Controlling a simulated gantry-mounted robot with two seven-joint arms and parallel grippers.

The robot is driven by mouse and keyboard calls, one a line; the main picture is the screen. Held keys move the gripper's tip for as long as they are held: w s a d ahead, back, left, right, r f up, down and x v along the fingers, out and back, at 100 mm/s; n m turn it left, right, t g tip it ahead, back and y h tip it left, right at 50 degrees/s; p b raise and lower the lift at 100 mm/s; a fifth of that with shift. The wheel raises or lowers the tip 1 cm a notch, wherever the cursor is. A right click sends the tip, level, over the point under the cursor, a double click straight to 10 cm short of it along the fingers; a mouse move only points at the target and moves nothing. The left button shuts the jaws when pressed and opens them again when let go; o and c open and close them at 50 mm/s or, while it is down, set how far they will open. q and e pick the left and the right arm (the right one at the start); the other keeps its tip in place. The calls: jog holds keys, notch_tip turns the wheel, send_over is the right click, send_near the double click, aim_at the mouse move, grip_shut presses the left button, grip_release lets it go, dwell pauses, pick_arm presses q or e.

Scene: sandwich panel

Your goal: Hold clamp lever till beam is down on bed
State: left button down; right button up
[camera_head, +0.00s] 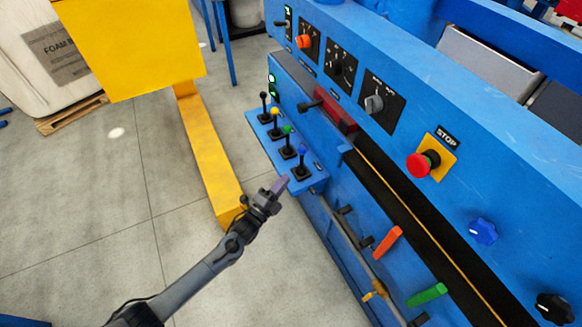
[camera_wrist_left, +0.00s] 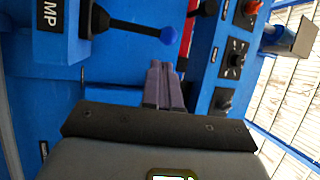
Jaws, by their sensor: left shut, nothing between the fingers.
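A row of several levers stands on a blue shelf (camera_head: 262,139) on the machine's left side. The nearest lever has a blue knob (camera_head: 302,150); in the left wrist view its blue knob (camera_wrist_left: 169,36) and black shaft show beside a label ending in "MP". My left gripper (camera_head: 280,185) has its purple fingers shut and empty, just below and left of the blue-knobbed lever, apart from it. In the left wrist view the fingertips (camera_wrist_left: 160,68) are below the knob. A long dark slot (camera_head: 405,212) with a yellow line runs along the machine; I cannot tell the beam's height. My right gripper is not in view.
A red stop button (camera_head: 419,165), orange handle (camera_head: 387,242) and green handle (camera_head: 427,295) are on the machine front. A yellow post base (camera_head: 208,150) stands left of the levers. Grey floor (camera_head: 110,200) is open around my left arm.

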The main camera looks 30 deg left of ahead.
pick_arm(q)
jog(key=v, duration=0.4)
jog(key=shift+f+p, duration=0.1)
jog(key=shift+p, duration=0.3)
jog(key=shift+s, duration=0.15)
